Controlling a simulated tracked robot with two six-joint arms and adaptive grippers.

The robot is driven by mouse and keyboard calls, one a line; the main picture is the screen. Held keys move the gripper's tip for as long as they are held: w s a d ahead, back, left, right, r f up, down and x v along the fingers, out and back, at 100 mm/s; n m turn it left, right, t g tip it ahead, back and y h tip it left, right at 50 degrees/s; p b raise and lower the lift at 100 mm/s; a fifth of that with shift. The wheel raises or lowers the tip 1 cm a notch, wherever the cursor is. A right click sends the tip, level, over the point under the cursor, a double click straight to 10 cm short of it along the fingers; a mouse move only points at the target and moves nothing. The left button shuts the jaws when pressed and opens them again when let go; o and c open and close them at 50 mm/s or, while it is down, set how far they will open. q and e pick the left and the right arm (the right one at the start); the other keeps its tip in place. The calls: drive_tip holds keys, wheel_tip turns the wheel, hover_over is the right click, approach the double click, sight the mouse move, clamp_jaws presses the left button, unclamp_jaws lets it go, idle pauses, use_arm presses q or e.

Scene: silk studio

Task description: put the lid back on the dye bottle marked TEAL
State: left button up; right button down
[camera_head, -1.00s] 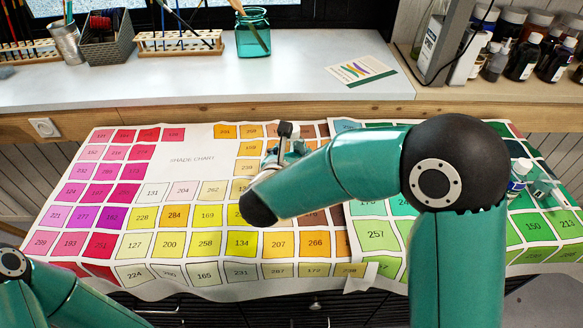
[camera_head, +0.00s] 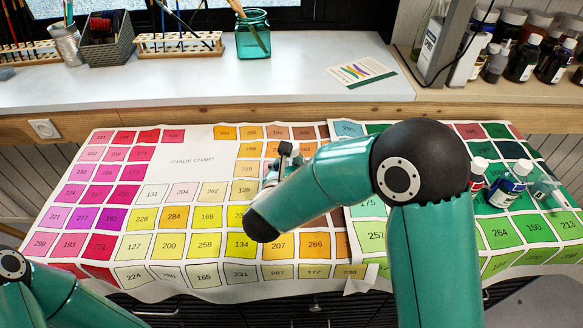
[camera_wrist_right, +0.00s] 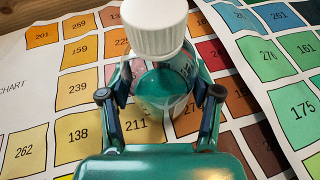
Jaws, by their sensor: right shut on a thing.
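My right gripper (camera_wrist_right: 160,103) is shut on a bottle (camera_wrist_right: 163,84) with teal showing in its body, in the right wrist view. A white ribbed lid (camera_wrist_right: 153,25) is at the top of this bottle; I cannot tell how firmly it sits. No TEAL marking is readable. In the head view my right gripper (camera_head: 284,158) is over the shade chart, and my own arm mostly hides the bottle. My left arm shows only at the lower left, with its gripper out of frame.
The printed shade chart (camera_head: 195,162) covers the table. At right stand a white-capped bottle with a blue label (camera_head: 508,186) and one with red on it (camera_head: 477,175). A pale object (camera_head: 547,190) lies beside them. A teal jar (camera_head: 253,35) stands on the back shelf.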

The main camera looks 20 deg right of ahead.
drive_tip(key=shift+f, duration=0.1)
drive_tip(key=shift+c, duration=1.2)
unclamp_jaws()
drive_tip(key=shift+s+a+r, duration=0.1)
drive_tip(key=shift+r, duration=0.1)
drive_tip(key=v, duration=1.1)
drive_tip(key=shift+s+a+b, duration=0.15)
drive_tip(key=shift+s+b, duration=0.25)
drive_tip(key=shift+b, duration=0.05)
